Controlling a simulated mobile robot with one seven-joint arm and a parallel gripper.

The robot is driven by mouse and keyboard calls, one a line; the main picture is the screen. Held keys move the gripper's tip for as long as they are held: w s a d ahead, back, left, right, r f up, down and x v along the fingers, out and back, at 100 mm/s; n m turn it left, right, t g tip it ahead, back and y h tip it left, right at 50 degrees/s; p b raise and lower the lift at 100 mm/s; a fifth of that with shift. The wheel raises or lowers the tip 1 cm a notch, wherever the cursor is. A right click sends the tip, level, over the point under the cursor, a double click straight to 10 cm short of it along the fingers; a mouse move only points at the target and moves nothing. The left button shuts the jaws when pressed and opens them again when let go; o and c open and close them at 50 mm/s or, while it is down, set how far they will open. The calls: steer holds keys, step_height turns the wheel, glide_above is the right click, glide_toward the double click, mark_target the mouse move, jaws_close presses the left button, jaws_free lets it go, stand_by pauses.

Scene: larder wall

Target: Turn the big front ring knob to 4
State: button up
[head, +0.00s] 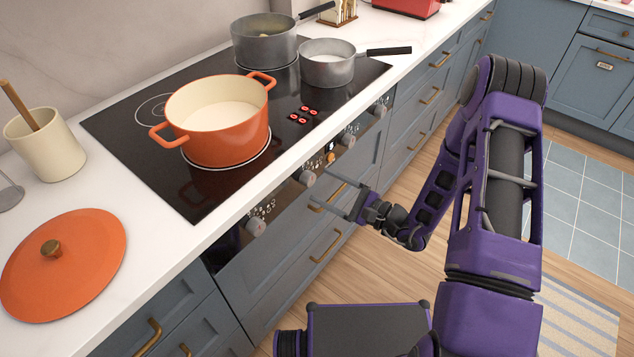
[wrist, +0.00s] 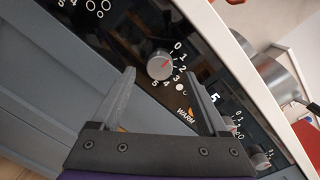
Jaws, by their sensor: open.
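A grey round knob (wrist: 159,65) sits on the black control panel (wrist: 205,55), with the numbers 0 to 5 around it. Its red mark points to the upper right in the wrist view, near 1 or 2; I cannot tell exactly which. In the head view this appears to be the knob (head: 307,178) in front of the orange pot (head: 217,120). My gripper (head: 325,190) is open and faces the panel. In the wrist view its fingertips (wrist: 159,76) lie to either side of the knob; contact cannot be told.
Other knobs sit along the panel, one nearer (head: 256,227) and others farther right (head: 347,140). Two grey pans (head: 327,65) stand at the back of the black hob (head: 110,125). Brass drawer handles (head: 325,246) stick out below the panel. The floor beside the drawers is clear.

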mark_target(312, 181)
steer(key=shift+x, duration=1.55)
steer(key=shift+c, duration=0.2)
jaws_close()
